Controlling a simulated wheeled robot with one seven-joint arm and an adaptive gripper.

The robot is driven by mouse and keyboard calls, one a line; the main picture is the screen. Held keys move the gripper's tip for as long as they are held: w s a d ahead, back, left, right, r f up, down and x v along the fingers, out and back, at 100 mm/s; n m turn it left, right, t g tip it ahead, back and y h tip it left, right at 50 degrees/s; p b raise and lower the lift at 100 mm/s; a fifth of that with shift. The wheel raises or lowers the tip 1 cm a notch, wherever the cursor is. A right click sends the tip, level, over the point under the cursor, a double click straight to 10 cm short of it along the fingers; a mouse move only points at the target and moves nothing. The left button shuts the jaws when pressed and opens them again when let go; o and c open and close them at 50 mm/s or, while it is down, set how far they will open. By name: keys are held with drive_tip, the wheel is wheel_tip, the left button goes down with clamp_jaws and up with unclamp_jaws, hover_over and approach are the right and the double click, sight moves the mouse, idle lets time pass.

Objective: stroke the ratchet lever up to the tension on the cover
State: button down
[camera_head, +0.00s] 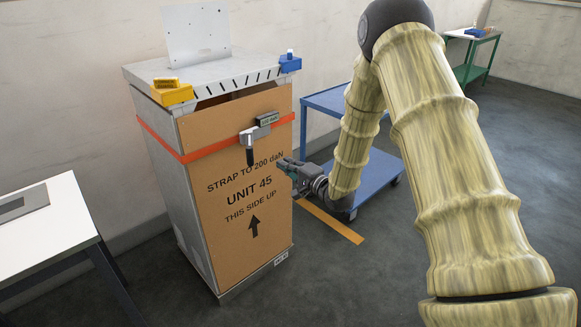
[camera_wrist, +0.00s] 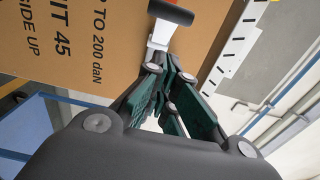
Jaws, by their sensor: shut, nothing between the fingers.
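The brown cover (camera_head: 225,190) on the tall grey cabinet reads "STRAP TO 200 daN", "UNIT 45", "THIS SIDE UP". An orange strap (camera_head: 212,149) runs across it. The ratchet (camera_head: 255,134) sits on the strap with a small display (camera_head: 268,118), too small to read surely. Its lever has a black grip (camera_head: 250,157) hanging down; the grip (camera_wrist: 171,12) and its pale shank (camera_wrist: 160,34) show past my fingers in the wrist view. My gripper (camera_head: 282,164), also in the wrist view (camera_wrist: 173,66), is shut and empty, right of and slightly below the grip, seemingly apart.
A blue trolley (camera_head: 365,185) stands behind my wrist at right. A white table (camera_head: 45,230) is at left.

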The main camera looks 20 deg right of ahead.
sight(250, 148)
drive_tip(key=w+a+p, duration=0.2)
drive_tip(key=w+a, duration=0.3)
drive_tip(key=w, duration=0.1)
drive_tip(key=shift+w+a, duration=0.2)
drive_tip(key=shift+w, duration=0.1)
